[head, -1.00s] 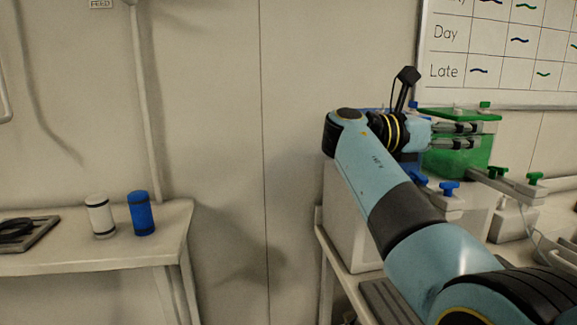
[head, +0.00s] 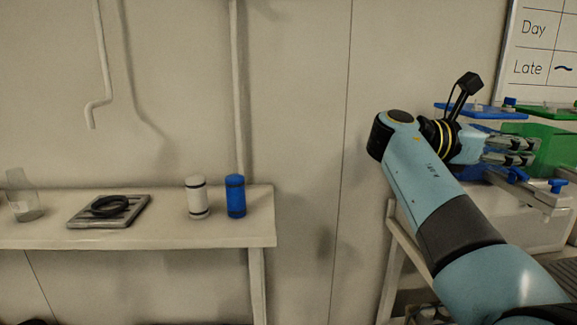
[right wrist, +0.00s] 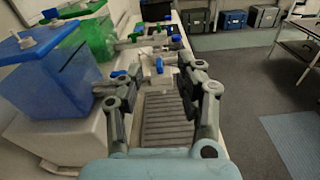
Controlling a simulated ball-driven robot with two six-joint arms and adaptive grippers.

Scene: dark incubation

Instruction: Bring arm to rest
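My right arm reaches in from the lower right in the head view. Its gripper (head: 535,151) is held in the air in front of the green and blue tanks at the right edge. The right wrist view shows the two fingers of this gripper (right wrist: 157,78) spread apart with nothing between them. A grey ribbed mat (right wrist: 166,118) lies below and beyond the fingers. My left gripper is in neither view.
A blue tank (right wrist: 62,75) and a green tank (right wrist: 92,38) stand close left of the right gripper. A left table (head: 130,235) holds a white bottle (head: 197,198), a blue bottle (head: 235,197), a tray (head: 82,212) and a glass flask (head: 22,198). Open floor (right wrist: 235,95) lies right.

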